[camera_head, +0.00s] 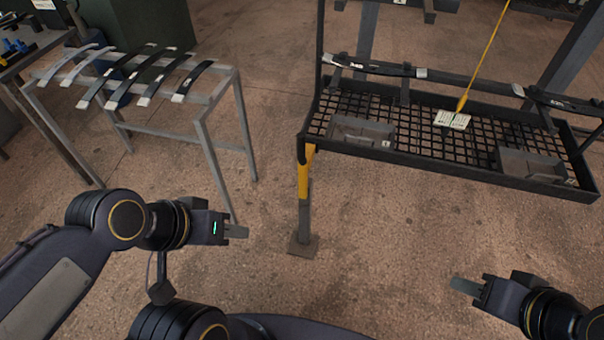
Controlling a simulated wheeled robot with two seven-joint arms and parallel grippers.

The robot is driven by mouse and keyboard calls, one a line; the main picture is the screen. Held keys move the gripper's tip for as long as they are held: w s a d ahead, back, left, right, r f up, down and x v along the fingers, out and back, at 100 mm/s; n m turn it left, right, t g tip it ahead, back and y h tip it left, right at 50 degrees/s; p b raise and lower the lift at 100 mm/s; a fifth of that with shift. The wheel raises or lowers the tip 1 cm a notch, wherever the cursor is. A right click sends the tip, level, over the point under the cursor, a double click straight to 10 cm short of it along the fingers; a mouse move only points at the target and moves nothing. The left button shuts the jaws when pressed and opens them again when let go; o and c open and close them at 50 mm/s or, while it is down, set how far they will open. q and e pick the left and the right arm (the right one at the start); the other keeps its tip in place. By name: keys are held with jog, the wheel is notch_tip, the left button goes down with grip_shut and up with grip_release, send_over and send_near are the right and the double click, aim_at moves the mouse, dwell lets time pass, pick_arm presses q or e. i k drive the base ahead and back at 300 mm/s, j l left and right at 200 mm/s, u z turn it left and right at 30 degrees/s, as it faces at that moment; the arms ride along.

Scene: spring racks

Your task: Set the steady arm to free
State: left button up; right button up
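A yellow piece (304,174) runs down the front left post of the black rack (450,177); it may be the steady arm, but no label or setting on it can be read. My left gripper (237,231) is below and left of the yellow piece, apart from it, over the floor. It is seen edge-on, so its finger gap does not show. My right gripper (465,285) is at the lower right, in front of the rack and apart from it. It too is seen edge-on. Neither gripper visibly holds anything.
The rack's mesh shelf holds grey bins (361,132), a white card (452,120) below a yellow cord (483,55), and dark springs (374,67) above. A grey stand (205,125) at the left bears several curved strips (152,74). The floor between is clear.

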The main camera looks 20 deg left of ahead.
aim_at(307, 148)
jog(key=i+u, duration=0.1)
jog(key=u, duration=0.3)
jog(key=l+u, duration=0.15)
jog(key=u, duration=0.3)
jog(key=i+l+u, duration=0.15)
jog(key=u, duration=0.25)
jog(key=i+l+u, duration=0.15)
jog(key=l, duration=0.3)
jog(key=i+l+u, duration=0.1)
jog(key=l, duration=0.35)
jog(key=i+l+u, duration=0.15)
jog(key=l, duration=0.3)
jog(key=l+u, duration=0.15)
jog(key=l, duration=0.3)
